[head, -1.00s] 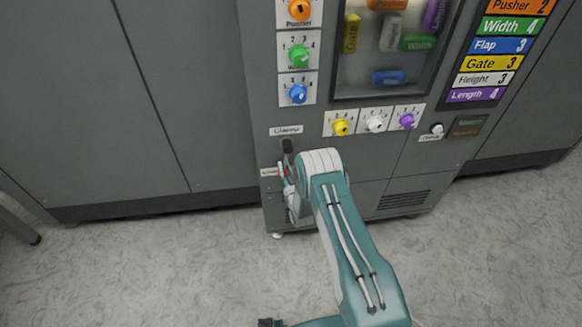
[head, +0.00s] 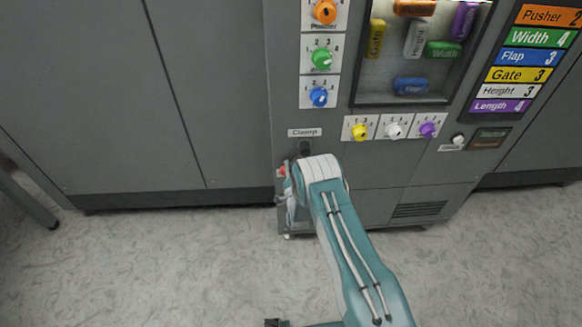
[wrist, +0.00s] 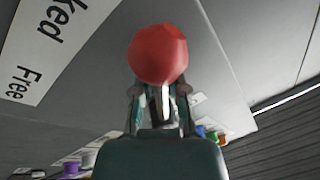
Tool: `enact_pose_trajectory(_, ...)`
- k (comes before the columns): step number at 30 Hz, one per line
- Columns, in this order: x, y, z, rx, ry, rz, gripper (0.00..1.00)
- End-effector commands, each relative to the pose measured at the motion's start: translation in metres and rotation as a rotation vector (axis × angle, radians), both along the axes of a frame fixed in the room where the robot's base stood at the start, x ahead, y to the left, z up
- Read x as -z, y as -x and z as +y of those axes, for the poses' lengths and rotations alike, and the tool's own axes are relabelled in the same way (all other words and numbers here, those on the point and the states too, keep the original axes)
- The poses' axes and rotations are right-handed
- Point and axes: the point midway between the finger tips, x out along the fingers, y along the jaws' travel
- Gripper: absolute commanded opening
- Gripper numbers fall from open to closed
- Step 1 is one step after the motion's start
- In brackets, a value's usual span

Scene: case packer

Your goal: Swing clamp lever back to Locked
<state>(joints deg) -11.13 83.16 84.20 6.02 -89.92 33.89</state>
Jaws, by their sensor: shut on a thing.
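The clamp lever's red knob (wrist: 158,54) fills the upper middle of the wrist view, between the fingertips of my gripper (wrist: 160,95). My gripper is shut on the lever at this knob. In the head view a bit of the red knob (head: 283,170) shows at the left of my wrist, below the "Clamp" label (head: 304,132). The dark lever mount (head: 304,148) shows just above my arm. A white plate (wrist: 45,45) in the wrist view reads "ked" and "Free". My arm hides most of the lever in the head view.
The grey machine panel carries orange, green and blue dials at the left and yellow, white and purple dials (head: 427,130) below a window (head: 415,100). A small white "Check" button (head: 458,139) is at the right. The floor in front is clear.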

Motion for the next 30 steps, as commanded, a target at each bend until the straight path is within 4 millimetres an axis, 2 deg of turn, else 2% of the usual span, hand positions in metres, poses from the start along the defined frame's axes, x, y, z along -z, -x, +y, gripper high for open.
enact_pose_trajectory(1,0.006,0.002,0.002,-0.006,0.001,0.015,0.0)
enact_pose_trajectory(7,0.006,0.003,0.002,-0.007,0.002,0.016,0.0)
enact_pose_trajectory(8,0.006,0.003,0.002,-0.007,0.002,0.016,0.23)
enact_pose_trajectory(9,0.006,0.003,0.002,-0.007,0.002,0.016,0.41)
enact_pose_trajectory(10,0.006,0.003,0.002,-0.008,0.002,0.016,0.54)
enact_pose_trajectory(24,0.002,0.003,0.001,-0.004,0.001,0.006,0.54)
enact_pose_trajectory(26,0.003,0.007,0.0,-0.003,0.001,0.006,0.54)
enact_pose_trajectory(30,0.008,0.028,-0.001,-0.004,0.003,0.009,0.54)
